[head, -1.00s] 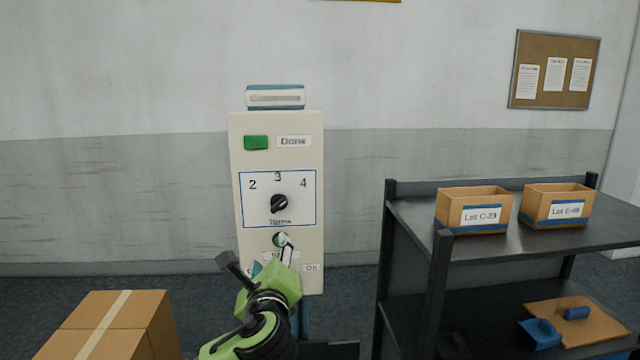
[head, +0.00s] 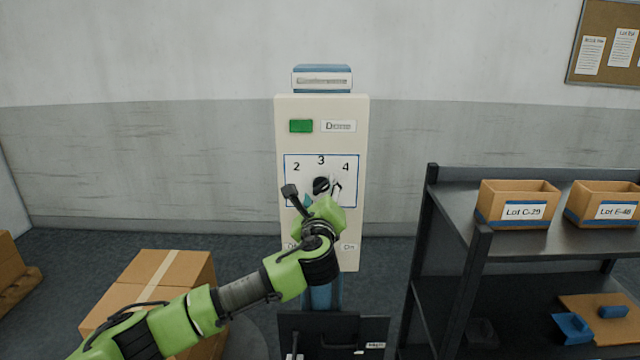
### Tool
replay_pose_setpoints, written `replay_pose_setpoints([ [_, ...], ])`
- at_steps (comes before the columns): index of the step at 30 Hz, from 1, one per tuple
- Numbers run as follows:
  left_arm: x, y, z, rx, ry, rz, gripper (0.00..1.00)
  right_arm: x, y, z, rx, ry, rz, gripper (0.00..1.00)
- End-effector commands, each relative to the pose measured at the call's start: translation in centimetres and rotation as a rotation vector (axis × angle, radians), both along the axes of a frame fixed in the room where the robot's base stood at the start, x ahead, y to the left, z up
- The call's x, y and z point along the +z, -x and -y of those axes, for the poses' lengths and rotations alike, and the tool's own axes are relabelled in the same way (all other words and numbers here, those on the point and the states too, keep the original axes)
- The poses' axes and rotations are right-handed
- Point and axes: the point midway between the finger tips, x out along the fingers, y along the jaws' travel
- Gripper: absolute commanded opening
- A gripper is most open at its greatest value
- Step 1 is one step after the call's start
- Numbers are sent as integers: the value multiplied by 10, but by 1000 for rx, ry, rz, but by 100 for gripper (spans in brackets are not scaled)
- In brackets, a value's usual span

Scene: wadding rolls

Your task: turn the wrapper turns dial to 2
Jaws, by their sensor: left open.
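The wrapper turns dial (head: 320,184) is a black knob on a white, blue-edged plate (head: 299,178) marked 2, 3 and 4, on the front of a cream control box (head: 353,109). The 2 is upper left of the knob, the 3 above it, the 4 upper right. The knob's pointer is too small to read surely. The gripper hides the lower plate and the controls below. My right gripper is out of view.
A green button (head: 301,126) sits above the dial plate. A dark shelf (head: 455,205) with labelled bins (head: 517,204) stands to the right. Bare floor lies left of the control box.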

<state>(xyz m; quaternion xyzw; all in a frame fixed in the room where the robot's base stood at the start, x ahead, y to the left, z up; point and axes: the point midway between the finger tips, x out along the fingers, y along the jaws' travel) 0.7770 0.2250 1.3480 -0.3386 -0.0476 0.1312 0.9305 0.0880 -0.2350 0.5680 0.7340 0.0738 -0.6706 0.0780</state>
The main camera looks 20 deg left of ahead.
Motion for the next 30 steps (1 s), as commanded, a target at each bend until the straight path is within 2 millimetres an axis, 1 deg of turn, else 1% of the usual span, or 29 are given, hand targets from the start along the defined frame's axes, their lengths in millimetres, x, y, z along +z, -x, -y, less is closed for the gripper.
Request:
replay_pose_setpoints([
  [1, 2, -4, -1, 0, -1, 0, 50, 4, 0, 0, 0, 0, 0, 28],
  [6, 1, -12, -3, -1, 0, 1, 50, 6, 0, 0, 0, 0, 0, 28],
  [14, 0, -13, -4, -1, 0, 1, 50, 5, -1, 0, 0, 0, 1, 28],
  [15, 0, -13, -4, 0, 0, 0, 47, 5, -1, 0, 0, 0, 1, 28],
  [17, 0, -13, -4, 0, 0, 0, 32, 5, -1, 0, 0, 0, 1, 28],
  [18, 0, -13, -4, 0, 0, 0, 21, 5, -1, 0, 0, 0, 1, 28],
  [19, 0, -13, -4, 0, 0, 0, 14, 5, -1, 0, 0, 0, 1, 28],
  [20, 0, -13, -4, 0, 0, 0, 11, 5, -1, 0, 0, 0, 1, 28],
  [26, -1, -13, -4, 0, 4, 1, 12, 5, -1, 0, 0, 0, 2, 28],
  [30, -2, -13, -4, 1, 29, 8, 12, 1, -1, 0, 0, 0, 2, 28],
])
